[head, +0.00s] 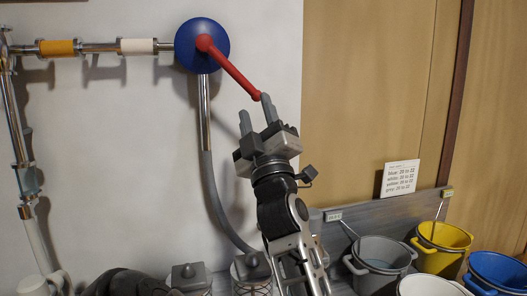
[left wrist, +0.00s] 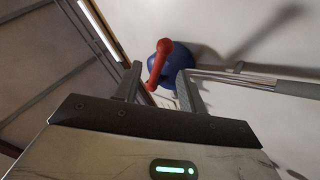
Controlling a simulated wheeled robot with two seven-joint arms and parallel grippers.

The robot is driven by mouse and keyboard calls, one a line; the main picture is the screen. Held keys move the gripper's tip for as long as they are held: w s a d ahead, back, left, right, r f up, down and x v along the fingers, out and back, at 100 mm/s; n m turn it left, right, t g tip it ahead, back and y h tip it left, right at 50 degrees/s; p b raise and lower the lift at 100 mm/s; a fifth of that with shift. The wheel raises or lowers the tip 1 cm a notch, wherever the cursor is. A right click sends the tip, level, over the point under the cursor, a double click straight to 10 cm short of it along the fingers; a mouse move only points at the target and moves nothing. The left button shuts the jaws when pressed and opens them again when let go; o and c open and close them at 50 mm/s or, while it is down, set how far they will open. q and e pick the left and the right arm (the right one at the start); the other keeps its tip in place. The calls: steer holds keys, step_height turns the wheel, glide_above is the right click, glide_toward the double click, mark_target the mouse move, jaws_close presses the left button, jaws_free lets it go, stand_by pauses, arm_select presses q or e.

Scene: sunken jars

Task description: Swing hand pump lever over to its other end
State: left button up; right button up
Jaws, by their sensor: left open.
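The hand pump is a round blue disc (head: 188,52) on the wall, with a red lever (head: 232,72) pivoted at its red hub. The lever slants down to the right and ends in a small red knob. My left gripper (head: 256,113) is open, its fingers pointing up at the knob end. In the left wrist view the red lever (left wrist: 155,68) shows between the two fingertips (left wrist: 158,86), with the blue disc (left wrist: 181,57) behind. I cannot tell whether a finger touches the lever. My right gripper is not in view.
A metal pipe (head: 98,47) with orange and white bands runs left from the disc. A grey hose (head: 214,195) hangs below it. Grey (head: 380,252), yellow (head: 440,246) and blue buckets (head: 497,271) stand lower right, near a small sign (head: 400,178). Wall right of the lever is clear.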

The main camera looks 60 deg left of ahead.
arm_select(q)
steer(key=b+v, duration=0.4)
steer(key=v, duration=0.2)
steer(key=shift+d+f, duration=0.25)
